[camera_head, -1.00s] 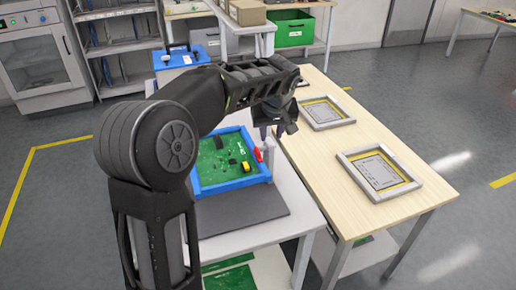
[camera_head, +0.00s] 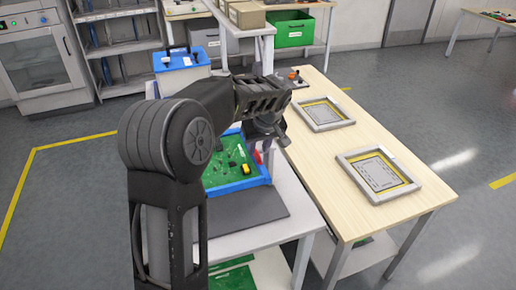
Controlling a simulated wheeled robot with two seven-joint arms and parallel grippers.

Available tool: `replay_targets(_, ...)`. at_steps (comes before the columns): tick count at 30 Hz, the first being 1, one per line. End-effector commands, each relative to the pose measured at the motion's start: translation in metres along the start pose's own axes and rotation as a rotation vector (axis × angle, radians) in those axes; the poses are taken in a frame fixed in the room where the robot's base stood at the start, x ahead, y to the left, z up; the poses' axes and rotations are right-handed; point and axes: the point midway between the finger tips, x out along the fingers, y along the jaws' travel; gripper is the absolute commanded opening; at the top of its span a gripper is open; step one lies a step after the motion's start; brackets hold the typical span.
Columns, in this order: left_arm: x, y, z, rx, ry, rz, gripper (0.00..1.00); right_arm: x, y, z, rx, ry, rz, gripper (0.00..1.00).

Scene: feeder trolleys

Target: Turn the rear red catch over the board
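A green board (camera_head: 222,170) lies in a blue frame (camera_head: 240,185) on the white table. A small red catch (camera_head: 257,156) shows at the frame's right side, partly hidden by my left gripper; I cannot tell which way it is turned. My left gripper (camera_head: 267,140) points down over the frame's rear right part, just behind the visible red catch. Its fingers are too dark and small to tell whether they are open or touching anything. My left arm hides the frame's rear and left parts, and any other catch there. My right gripper is not in view.
A dark grey mat (camera_head: 245,212) lies in front of the frame. A wooden table (camera_head: 345,165) on the right carries two grey framed panels (camera_head: 380,172). A blue box (camera_head: 182,60) and a green bin (camera_head: 290,30) stand behind.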

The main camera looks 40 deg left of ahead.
Motion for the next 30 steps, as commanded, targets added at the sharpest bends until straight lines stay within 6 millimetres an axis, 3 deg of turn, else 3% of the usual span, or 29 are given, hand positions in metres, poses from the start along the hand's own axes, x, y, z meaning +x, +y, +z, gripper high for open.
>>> replay_targets(6, 0.018, 0.000, 0.000, 0.000, 0.000, 0.000, 0.30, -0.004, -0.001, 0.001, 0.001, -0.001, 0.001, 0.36)
replay_targets(14, 0.020, 0.000, 0.000, 0.000, 0.000, 0.001, 0.30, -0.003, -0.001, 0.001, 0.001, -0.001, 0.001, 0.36)
replay_targets(25, 0.019, 0.001, 0.000, 0.000, 0.000, 0.002, 0.00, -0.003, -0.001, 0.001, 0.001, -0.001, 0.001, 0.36)
replay_targets(30, 0.019, 0.001, 0.000, 0.000, 0.000, 0.002, 0.00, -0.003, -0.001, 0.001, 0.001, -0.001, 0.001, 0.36)
